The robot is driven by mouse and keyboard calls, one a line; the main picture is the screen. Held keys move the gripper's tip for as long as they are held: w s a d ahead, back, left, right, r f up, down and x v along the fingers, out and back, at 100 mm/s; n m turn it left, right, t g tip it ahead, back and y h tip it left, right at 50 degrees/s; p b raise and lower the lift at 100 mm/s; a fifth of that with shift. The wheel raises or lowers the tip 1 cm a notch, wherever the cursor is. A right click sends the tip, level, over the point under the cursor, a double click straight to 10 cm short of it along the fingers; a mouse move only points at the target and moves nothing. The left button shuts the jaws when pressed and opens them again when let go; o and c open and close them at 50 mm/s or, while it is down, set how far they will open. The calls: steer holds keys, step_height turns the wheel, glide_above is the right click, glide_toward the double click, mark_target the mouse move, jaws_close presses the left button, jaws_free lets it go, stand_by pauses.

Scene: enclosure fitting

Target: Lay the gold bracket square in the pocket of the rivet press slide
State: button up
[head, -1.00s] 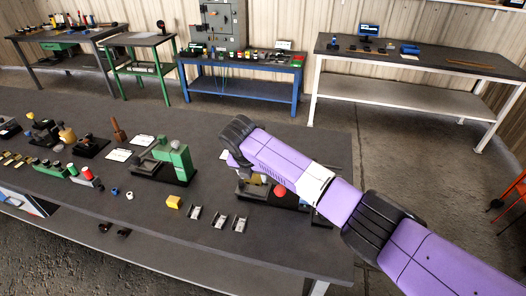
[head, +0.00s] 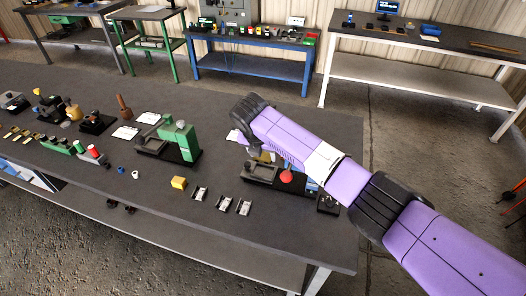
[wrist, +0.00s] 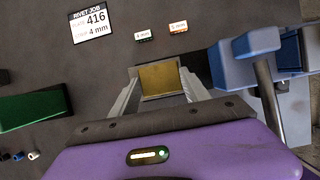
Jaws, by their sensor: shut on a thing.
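The gold bracket (wrist: 160,78) is a flat gold plate between the two fingertips of my gripper (wrist: 160,84) in the wrist view. The gripper is shut on it. In the head view, my gripper (head: 248,142) is above the far side of the rivet press with a red knob (head: 286,176). A little gold shows just under my arm there. The press's dark slide (head: 260,172) lies at its left, partly exposed. I cannot make out its pocket clearly. In the wrist view, the blue press body (wrist: 232,66) stands right of the bracket.
A green press (head: 180,140) stands to the left. A yellow block (head: 179,183) and several small metal brackets (head: 222,203) lie near the front edge. A rivet job card (wrist: 92,22) and two small labels lie on the bench in the wrist view. Other benches stand behind.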

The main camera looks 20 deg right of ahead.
mark_target(262, 162)
steer(key=shift+f+b, duration=1.3)
steer(key=shift+f, duration=1.05)
steer(key=shift+p, duration=0.55)
steer(key=shift+f+b, duration=0.5)
steer(key=shift+f, duration=0.25)
steer(key=shift+r, duration=0.1)
steer(key=shift+r+p, duration=0.35)
steer(key=shift+p, duration=0.15)
steer(key=shift+p, duration=0.4)
stand_by(1.6)
steer(key=shift+f+b, duration=0.3)
steer(key=shift+f, duration=0.15)
